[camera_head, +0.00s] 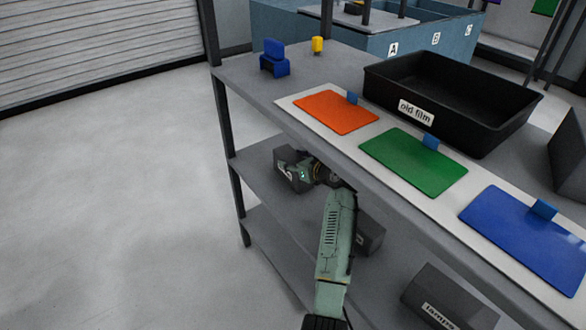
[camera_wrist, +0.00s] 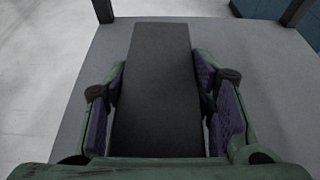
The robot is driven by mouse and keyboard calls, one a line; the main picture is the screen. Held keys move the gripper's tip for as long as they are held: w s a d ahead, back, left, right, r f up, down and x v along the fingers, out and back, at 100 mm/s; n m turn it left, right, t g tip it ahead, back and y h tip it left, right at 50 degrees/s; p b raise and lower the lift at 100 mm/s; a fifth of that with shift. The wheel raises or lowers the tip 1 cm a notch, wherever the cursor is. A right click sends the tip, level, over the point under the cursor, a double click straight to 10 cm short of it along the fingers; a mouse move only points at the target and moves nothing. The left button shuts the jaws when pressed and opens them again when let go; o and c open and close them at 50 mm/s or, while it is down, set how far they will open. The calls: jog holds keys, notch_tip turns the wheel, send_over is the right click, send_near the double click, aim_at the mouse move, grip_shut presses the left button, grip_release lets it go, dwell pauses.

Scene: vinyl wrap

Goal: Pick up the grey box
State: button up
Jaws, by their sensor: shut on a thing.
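A dark grey box (camera_head: 286,158) with a white label, partly covered by my gripper, is at the far left end of the middle shelf (camera_head: 262,197). My gripper (camera_head: 298,173) reaches in under the top shelf and is shut on this box. In the wrist view the box (camera_wrist: 155,95) fills the space between the two purple-padded fingers (camera_wrist: 160,100), with a pad against each long side. I cannot tell whether its underside touches the shelf.
Two more dark boxes sit lower right: one (camera_head: 370,238) behind my arm, one (camera_head: 450,302) with a label. The top shelf close above holds a black "old film" tray (camera_head: 425,115) and orange (camera_head: 336,112), green (camera_head: 412,162) and blue (camera_head: 525,240) sheets. A shelf post (camera_head: 229,140) stands left.

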grip_shut()
dwell(0.4)
